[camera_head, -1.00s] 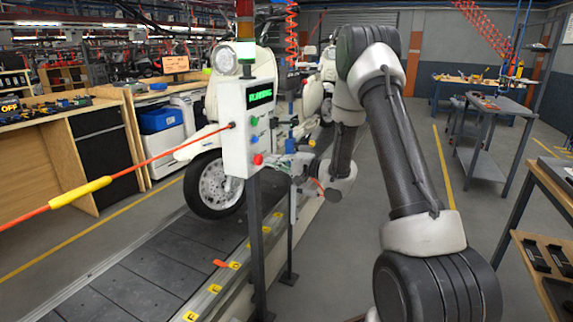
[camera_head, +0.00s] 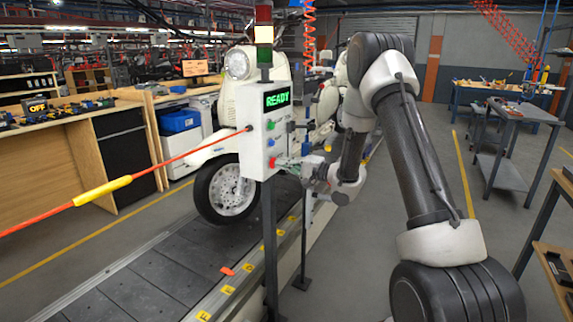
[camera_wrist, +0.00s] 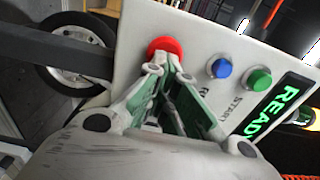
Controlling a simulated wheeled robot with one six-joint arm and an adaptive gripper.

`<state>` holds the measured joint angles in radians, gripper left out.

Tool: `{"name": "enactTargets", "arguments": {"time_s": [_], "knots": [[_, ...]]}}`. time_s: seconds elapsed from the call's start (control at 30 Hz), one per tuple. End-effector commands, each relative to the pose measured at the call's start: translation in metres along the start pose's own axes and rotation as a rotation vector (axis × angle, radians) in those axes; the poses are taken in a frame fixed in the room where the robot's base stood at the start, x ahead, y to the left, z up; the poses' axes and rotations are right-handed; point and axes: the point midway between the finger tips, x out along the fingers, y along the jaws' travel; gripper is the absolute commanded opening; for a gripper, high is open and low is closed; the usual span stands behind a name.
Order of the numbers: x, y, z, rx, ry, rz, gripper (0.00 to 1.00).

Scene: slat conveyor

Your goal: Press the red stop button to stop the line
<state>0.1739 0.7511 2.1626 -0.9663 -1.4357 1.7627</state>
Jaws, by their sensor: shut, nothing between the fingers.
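The red stop button (camera_head: 272,162) is the lowest button on the side of a white control box, and it shows large in the wrist view (camera_wrist: 165,45). My gripper (camera_head: 287,164) is shut and empty, with its fingertips (camera_wrist: 170,63) at the red button, covering its lower edge in the wrist view. I cannot tell whether they touch or press it. The box's display (camera_head: 277,99) reads READY in green. Above it, the stack light (camera_head: 264,34) has its pale amber middle section lit, with the green section dark.
Blue (camera_wrist: 221,68) and green (camera_wrist: 257,79) buttons sit beside the red one. An orange pull cord with a yellow sleeve (camera_head: 103,190) runs left from the box. A cream scooter (camera_head: 228,170) stands on the slat conveyor (camera_head: 150,285) behind it.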

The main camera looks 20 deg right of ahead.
Motion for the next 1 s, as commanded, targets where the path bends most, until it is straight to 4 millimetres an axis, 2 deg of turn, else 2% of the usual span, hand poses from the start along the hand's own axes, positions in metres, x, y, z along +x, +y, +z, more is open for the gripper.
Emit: {"name": "enactTargets", "arguments": {"time_s": [0.03, 0.17, 0.27, 0.5, 0.7, 0.83, 1.0], "knots": [[0.006, -0.004, 0.002, -0.009, -0.012, -0.006, 0.0], [-0.004, -0.005, 0.002, -0.01, -0.01, -0.007, 0.0], [-0.023, -0.004, 0.001, -0.008, -0.007, -0.006, 0.0], [-0.079, -0.003, -0.001, -0.003, 0.002, -0.004, 0.0], [-0.112, -0.002, -0.001, -0.001, 0.003, -0.003, 0.0], [-0.123, -0.002, -0.001, -0.001, 0.002, -0.003, 0.0], [-0.126, -0.002, 0.0, 0.0, 0.001, -0.003, 0.0]]}}
